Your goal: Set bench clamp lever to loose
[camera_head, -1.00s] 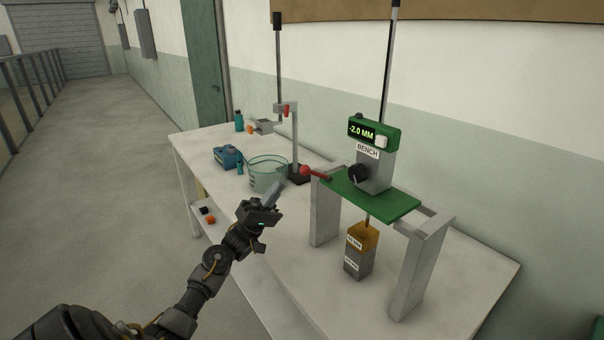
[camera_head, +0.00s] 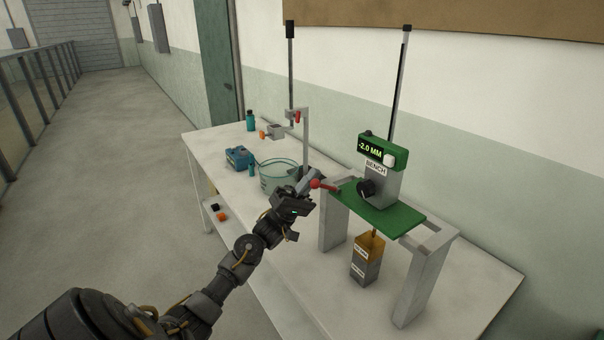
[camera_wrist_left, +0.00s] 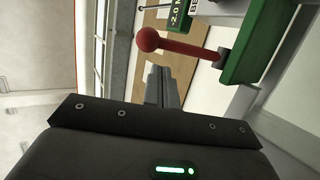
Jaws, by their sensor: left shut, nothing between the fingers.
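The bench clamp lever (camera_head: 327,187) is a red rod with a round red ball at its left end. It sticks out leftward from the green plate (camera_head: 378,208) of the stand marked BENCH. My left gripper (camera_head: 310,178) is shut and empty, with its fingertips close beside the ball. In the left wrist view the lever (camera_wrist_left: 185,48) crosses just beyond the shut fingertips (camera_wrist_left: 160,75). I cannot tell whether they touch. The display (camera_head: 371,148) on the stand reads -2.0 MM. My right gripper is not in view.
A clear round basin (camera_head: 277,175), a blue box (camera_head: 239,158) and a teal bottle (camera_head: 250,121) stand farther back on the white table (camera_head: 300,262). A grey and orange block (camera_head: 366,262) stands under the stand between its grey legs. The table's front part is clear.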

